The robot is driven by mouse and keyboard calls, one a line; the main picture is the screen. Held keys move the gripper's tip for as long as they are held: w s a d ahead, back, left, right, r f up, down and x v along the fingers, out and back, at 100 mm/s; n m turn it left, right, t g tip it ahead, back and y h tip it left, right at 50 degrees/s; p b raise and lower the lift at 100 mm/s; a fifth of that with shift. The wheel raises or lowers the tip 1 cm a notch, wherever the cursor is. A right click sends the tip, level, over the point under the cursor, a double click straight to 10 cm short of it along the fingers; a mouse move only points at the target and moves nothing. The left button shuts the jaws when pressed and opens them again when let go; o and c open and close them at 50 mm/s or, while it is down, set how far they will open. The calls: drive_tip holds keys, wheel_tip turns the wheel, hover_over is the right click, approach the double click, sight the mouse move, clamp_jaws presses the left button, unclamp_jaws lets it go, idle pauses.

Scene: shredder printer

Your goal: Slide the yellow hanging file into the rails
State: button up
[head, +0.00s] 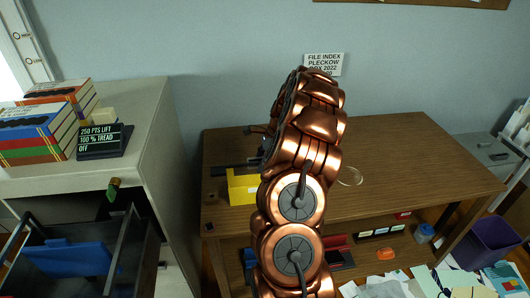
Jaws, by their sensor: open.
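The yellow hanging file (243,189) is on the left end of the wooden desk, its right side hidden behind my copper arm. A dark bar shows along its top edge. My gripper (260,139) is mostly hidden behind the arm. Its dark parts show just above the yellow file, and it is open. I cannot tell whether it touches the file. The open drawer (122,242) of the grey cabinet is at the lower left, with dark rails along its sides. A blue file (70,259) hangs in it.
The grey cabinet top (150,108) holds books (50,135) and a black sign (103,141). The wooden desk (415,165) is mostly clear on the right, with a clear ring (350,176) near the arm. A purple bin (490,243) and scattered papers lie at the lower right.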

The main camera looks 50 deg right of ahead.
drive_tip(key=shift+x, duration=0.8)
clamp_jaws()
drive_tip(key=shift+r, duration=0.1)
drive_tip(key=shift+r+p, duration=0.5)
drive_tip(key=shift+r, duration=0.55)
wheel_tip(320, 180, up, 13)
drive_tip(key=p, duration=0.4)
drive_tip(key=shift+r, duration=0.2)
idle(0.4)
